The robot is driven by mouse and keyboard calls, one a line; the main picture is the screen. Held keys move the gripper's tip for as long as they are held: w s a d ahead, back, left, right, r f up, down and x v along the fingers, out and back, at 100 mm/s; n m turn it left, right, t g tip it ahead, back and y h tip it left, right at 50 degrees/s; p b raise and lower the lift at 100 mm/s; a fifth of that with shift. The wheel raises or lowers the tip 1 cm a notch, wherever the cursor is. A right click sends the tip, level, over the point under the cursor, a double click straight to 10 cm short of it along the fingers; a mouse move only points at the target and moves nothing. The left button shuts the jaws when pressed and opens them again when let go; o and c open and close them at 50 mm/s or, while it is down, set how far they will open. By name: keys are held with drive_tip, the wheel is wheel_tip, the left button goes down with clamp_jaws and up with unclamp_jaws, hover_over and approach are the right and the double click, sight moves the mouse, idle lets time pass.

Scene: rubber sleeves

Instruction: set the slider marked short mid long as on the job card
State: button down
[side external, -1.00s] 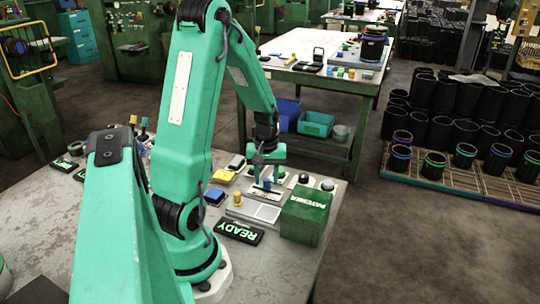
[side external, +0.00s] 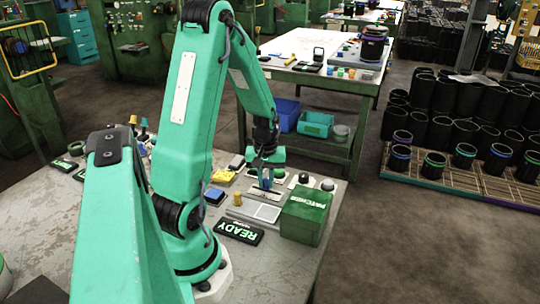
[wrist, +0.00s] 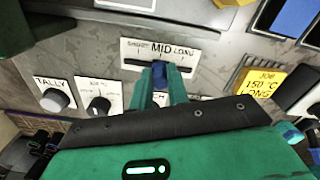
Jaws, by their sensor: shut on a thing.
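The slider plate (wrist: 185,52) is white and marked SHORT, MID and LONG, with a dark slot across it. In the wrist view, the slider's blue knob (wrist: 160,72) sits about under MID, between my fingertips. My gripper (wrist: 161,84) is shut on the knob; its fingers hide part of the slot and the labels below. In the side external view, my gripper (side external: 266,180) is down at the panel, and the knob is too small there to make out. The yellow job card (wrist: 262,84) reads JOB, 150 °C, LONG; it also shows in the side external view (side external: 222,176).
In the side external view, a green PATCHES box (side external: 305,215) and a black READY display (side external: 239,232) stand close by. The bench front is mostly clear.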

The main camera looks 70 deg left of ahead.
sight(257, 188)
drive_tip(key=shift+s+a, duration=1.2)
drive_tip(key=c, duration=1.3)
unclamp_jaws()
drive_tip(key=shift+c, duration=0.2)
drive_tip(key=shift+r, duration=0.1)
wheel_tip(257, 188, up, 8)
drive_tip(key=shift+w+d, duration=0.1)
